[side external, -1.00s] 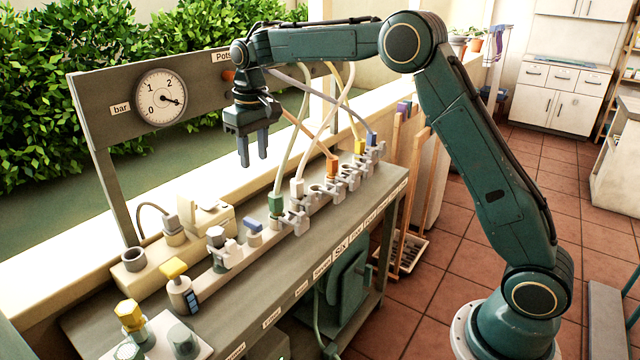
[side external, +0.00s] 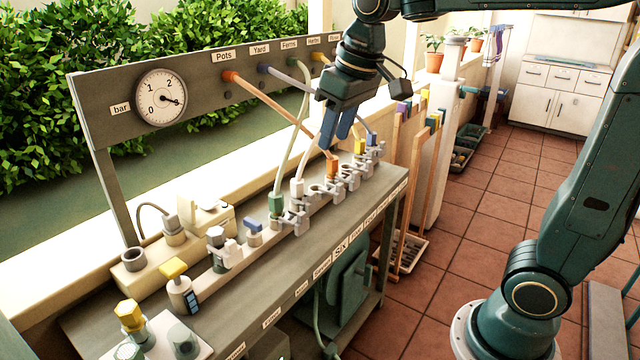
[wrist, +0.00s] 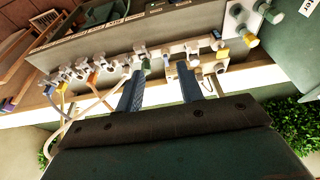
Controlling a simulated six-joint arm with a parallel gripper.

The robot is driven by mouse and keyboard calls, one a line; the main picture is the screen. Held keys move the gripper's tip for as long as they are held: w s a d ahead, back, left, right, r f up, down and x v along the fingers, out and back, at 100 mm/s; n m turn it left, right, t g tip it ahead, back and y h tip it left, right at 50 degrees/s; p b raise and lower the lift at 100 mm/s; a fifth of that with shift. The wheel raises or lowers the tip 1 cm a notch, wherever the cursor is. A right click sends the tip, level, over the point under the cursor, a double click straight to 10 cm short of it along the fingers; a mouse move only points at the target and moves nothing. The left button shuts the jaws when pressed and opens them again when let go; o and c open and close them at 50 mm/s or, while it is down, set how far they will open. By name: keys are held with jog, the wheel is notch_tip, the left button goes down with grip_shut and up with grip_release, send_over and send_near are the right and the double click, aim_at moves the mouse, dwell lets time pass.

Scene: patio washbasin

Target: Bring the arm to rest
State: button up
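My gripper (side external: 333,139) hangs above the right half of the bench, in front of the hoses in the side view. Its fingers point down and slightly left. In the wrist view the two blue-grey fingers (wrist: 160,75) stand well apart with nothing between them. A row of grey clamps with coloured hose ends is on the bench rail: green (side external: 276,204), white (side external: 297,187), orange (side external: 332,167), yellow (side external: 360,146) and blue (side external: 371,138). The fingers look above these, though depth against the hoses is hard to judge. My upper arm is partly out of frame.
A grey panel with a pressure gauge (side external: 161,97) and labelled hose ports stands behind the bench (side external: 232,310). Hoses cross between panel and rail. A yellow-handled valve (side external: 174,268) stands at the left. Wooden stakes (side external: 408,190) stand right of the bench; the tiled floor (side external: 440,270) is largely clear.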

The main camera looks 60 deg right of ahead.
jog(key=s+f+t, duration=0.1)
jog(key=s+f, duration=0.2)
jog(key=s, duration=0.5)
jog(key=s+f+t, duration=0.1)
jog(key=s+f, duration=0.1)
jog(key=s, duration=0.6)
jog(key=shift+s+f, duration=0.3)
jog(key=shift+f, duration=0.1)
jog(key=shift+a, duration=0.1)
jog(key=shift+c, duration=0.5)
